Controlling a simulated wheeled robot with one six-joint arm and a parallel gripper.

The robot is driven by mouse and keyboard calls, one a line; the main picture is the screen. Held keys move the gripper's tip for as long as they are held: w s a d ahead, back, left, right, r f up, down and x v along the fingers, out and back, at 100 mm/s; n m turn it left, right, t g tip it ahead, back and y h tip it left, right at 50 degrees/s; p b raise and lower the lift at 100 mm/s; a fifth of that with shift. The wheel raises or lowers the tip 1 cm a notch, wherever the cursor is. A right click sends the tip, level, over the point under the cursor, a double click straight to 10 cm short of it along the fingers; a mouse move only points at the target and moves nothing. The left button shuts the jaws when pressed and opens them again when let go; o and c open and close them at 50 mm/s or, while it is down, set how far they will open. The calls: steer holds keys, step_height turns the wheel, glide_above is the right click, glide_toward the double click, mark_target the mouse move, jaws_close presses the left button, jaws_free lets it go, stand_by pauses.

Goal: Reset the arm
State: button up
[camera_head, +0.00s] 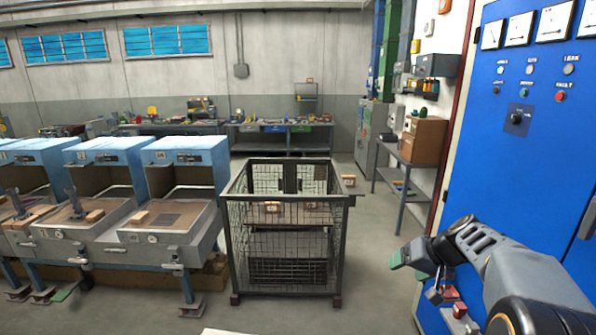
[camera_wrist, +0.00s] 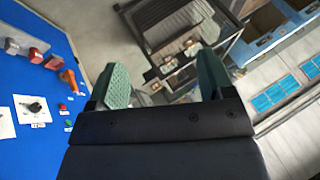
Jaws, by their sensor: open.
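My arm reaches in from the lower right in the head view. My gripper (camera_head: 424,255) is at its end, in front of the lower part of the blue control cabinet (camera_head: 534,125). In the wrist view my gripper (camera_wrist: 168,88) shows two green fingers set wide apart with nothing between them. Beyond the fingers, the wire cage cart (camera_wrist: 190,35) shows tilted. The cabinet also shows in the wrist view (camera_wrist: 40,100), left of the gripper. I cannot tell whether the gripper touches the cabinet.
The wire cage cart (camera_head: 232,232) stands on the floor at the middle, with small boxes on its shelf. Several blue-hooded stations (camera_head: 178,162) line the left. A grey side table (camera_head: 400,155) stands near the right wall. The floor between cart and cabinet is clear.

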steer(key=s+a+f+h+b, duration=0.1)
steer(key=s+a, duration=0.2)
steer(key=s, duration=0.3)
steer(key=s+a+f+n+h+b, duration=0.1)
steer(key=s+a+f+h, duration=0.1)
steer(key=s+a, duration=0.2)
steer(key=s+a+f+h+b, duration=0.1)
steer(key=s+a, duration=0.3)
steer(key=s, duration=0.6)
steer(key=shift+f+n+g+h, duration=0.3)
steer(key=shift+f+g, duration=0.1)
steer(key=shift+f, duration=0.05)
